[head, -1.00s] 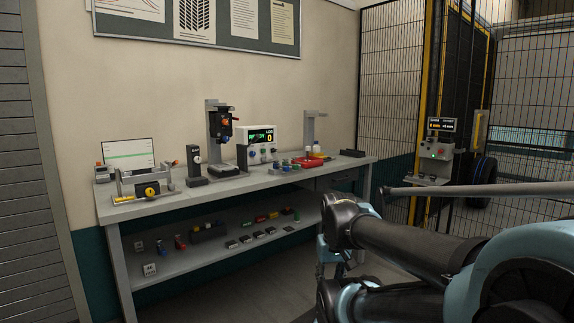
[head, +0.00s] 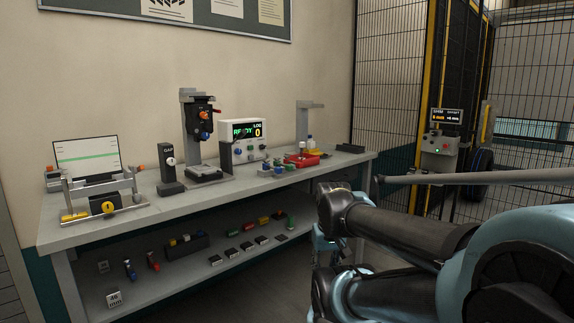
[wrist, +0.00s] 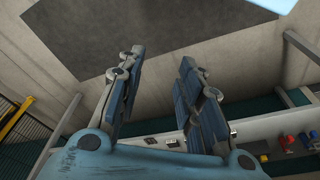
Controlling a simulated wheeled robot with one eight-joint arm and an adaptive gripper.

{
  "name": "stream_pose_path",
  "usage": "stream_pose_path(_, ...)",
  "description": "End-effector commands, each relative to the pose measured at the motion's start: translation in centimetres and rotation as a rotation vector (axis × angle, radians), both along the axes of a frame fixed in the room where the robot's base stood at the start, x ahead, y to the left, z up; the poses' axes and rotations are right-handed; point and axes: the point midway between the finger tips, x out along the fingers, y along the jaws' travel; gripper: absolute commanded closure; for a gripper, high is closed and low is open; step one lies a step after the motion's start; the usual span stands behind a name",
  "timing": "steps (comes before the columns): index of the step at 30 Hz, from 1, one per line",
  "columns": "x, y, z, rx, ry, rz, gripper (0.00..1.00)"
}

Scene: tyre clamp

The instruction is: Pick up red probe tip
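I cannot surely pick out the red probe tip. One small red piece (head: 152,261) stands on the bench's lower shelf, beside a blue one (head: 129,268). A red tray (head: 303,160) with small items sits on the bench top. My gripper (wrist: 162,58) is open and empty in the wrist view, its two fingers well apart and away from the bench.
The grey bench (head: 100,230) runs along the wall. A mesh fence (head: 390,80) and a control panel (head: 438,150) stand at the right. Floor shows before the bench.

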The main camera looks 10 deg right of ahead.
Motion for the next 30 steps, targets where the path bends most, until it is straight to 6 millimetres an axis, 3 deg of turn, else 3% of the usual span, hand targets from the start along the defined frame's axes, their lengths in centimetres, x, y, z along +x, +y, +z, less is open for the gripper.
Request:
stream_pose_path(1,0.0,0.0,0.0,0.0,0.0,0.0,0.67)
stream_pose_path(3,-0.2,0.0,0.2,0.001,-0.003,0.0,0.53)
stream_pose_path(6,-0.5,0.3,0.7,0.017,-0.015,0.01,0.53)
stream_pose_path(11,1.7,1.5,1.8,0.088,-0.033,0.064,0.53)
stream_pose_path(21,10.1,5.0,5.6,0.318,-0.171,0.236,0.53)
stream_pose_path(30,18.7,5.5,9.3,0.472,-0.384,0.364,0.53)
